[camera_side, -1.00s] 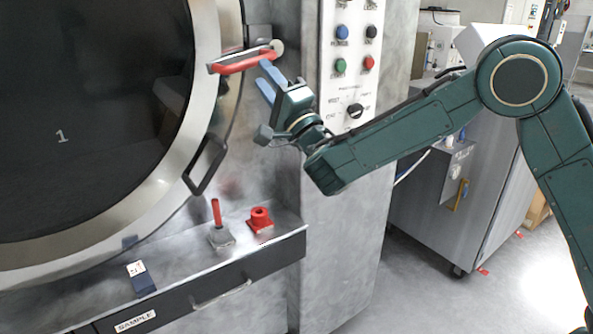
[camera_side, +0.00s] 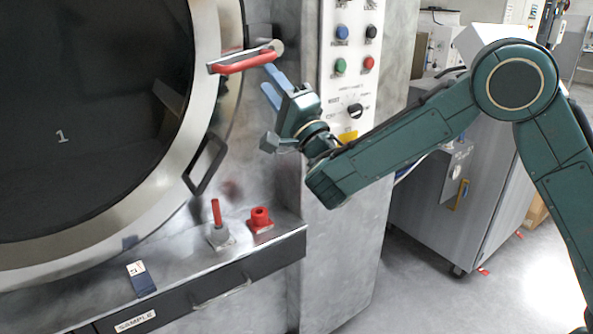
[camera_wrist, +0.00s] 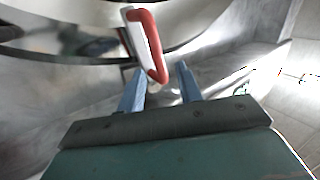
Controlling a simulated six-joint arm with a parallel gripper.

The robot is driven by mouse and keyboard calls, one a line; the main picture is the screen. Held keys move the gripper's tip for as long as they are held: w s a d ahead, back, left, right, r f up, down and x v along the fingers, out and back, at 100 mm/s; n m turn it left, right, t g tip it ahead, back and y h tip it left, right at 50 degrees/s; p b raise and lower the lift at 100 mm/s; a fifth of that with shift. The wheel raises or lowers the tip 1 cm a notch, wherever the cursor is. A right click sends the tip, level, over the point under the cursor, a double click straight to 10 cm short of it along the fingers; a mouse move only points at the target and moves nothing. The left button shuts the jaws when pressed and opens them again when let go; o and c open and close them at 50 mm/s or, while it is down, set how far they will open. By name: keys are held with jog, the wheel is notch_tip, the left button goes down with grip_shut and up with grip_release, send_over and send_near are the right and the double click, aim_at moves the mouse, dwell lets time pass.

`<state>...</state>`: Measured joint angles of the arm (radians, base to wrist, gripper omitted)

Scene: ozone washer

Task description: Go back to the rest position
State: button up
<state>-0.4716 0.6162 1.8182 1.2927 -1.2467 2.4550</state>
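My gripper (camera_side: 270,86) has two blue fingers and is just below and right of the red door handle (camera_side: 245,63) in the side view. The fingers are apart with nothing between them. In the wrist view my gripper (camera_wrist: 160,80) shows its fingers spread, and the red handle (camera_wrist: 152,45) lies just beyond the tips, between them in the picture. I see no clear contact with the handle. The large round washer door (camera_side: 203,100) with its dark window fills the left of the side view.
A control panel (camera_side: 355,95) with coloured buttons and a black knob is right of my gripper. A black door grip (camera_side: 206,165) is lower left. Below, a ledge holds a red stick on a base (camera_side: 217,215), a red block (camera_side: 260,219) and a small dark-blue box (camera_side: 141,281).

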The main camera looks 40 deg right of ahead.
jog(key=s+d+m+g+h, duration=0.1)
jog(key=s+d+g+h, duration=0.4)
jog(key=d, duration=0.5)
jog(key=s+d+m+g+h, duration=0.1)
jog(key=s+d+g+h, duration=0.35)
jog(key=d, duration=0.55)
jog(key=s+a+f+n+g+y, duration=0.1)
jog(key=s+f+n+g+y, duration=0.1)
jog(key=s, duration=0.8)
jog(key=s+a+f+n+g+y, duration=0.1)
jog(key=s+f+n+g, duration=0.3)
jog(key=s+n, duration=0.5)
jog(key=s+a+f+n+g+y, duration=0.2)
jog(key=s+f+n+g+y, duration=0.1)
jog(key=s, duration=0.8)
notch_tip(320, 180, down, 3)
jog(key=n+y, duration=0.1)
jog(key=n, duration=0.1)
jog(key=shift+s+f+n, duration=0.2)
jog(key=shift+s+n, duration=0.1)
jog(key=shift+n, duration=0.1)
